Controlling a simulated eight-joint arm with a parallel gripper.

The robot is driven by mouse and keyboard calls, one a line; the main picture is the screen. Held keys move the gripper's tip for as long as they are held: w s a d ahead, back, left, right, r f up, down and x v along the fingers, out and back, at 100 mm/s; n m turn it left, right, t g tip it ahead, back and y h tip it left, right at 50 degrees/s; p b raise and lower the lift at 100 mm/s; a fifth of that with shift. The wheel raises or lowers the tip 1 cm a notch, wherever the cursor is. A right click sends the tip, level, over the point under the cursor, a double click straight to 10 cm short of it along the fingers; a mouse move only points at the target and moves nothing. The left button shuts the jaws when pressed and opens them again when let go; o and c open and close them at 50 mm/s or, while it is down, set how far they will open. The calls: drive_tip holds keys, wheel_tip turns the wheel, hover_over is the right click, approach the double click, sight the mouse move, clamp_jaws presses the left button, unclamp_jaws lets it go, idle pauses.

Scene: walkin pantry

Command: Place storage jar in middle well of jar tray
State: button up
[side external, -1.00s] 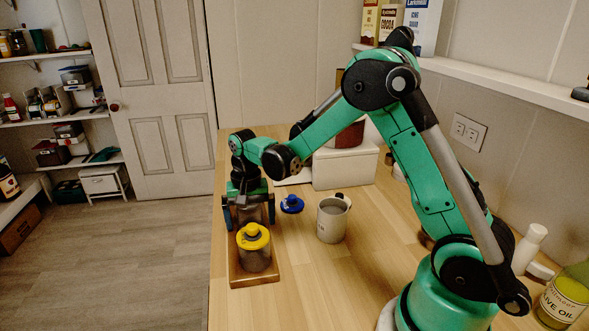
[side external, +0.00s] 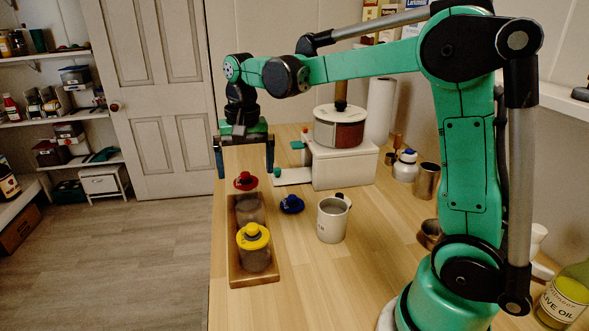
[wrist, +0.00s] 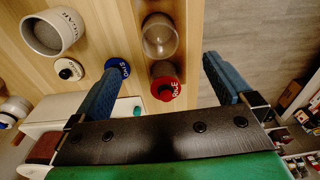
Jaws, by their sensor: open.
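The jar tray (side external: 234,262) is a long wooden tray near the table's left edge. A clear, lidless jar (side external: 250,209) stands upright in it, behind a yellow-lidded jar (side external: 254,256) at the near end. The lidless jar, seemingly in the middle well, also shows in the wrist view (wrist: 159,36). The wells' outlines are hidden. A red lid (side external: 245,181) lies at the tray's far end; I cannot tell whether it touches the tray. My gripper (side external: 244,171) is open and empty, raised above the far end. Its fingers (wrist: 164,65) spread either side of the red lid in the wrist view.
A metal cup (side external: 426,181) and white bottle (side external: 405,167) are further right. The table's left edge is close.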

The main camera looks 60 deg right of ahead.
drive_tip(key=s+a+f+n+t, duration=0.1)
drive_tip(key=s+a+n+t, duration=0.4)
drive_tip(key=s+n, duration=0.3)
drive_tip(key=shift+s+a+f+t, duration=0.15)
drive_tip(key=shift+s+a+t, duration=0.25)
drive_tip(key=shift+s+t, duration=0.55)
drive_tip(key=shift+s, duration=0.15)
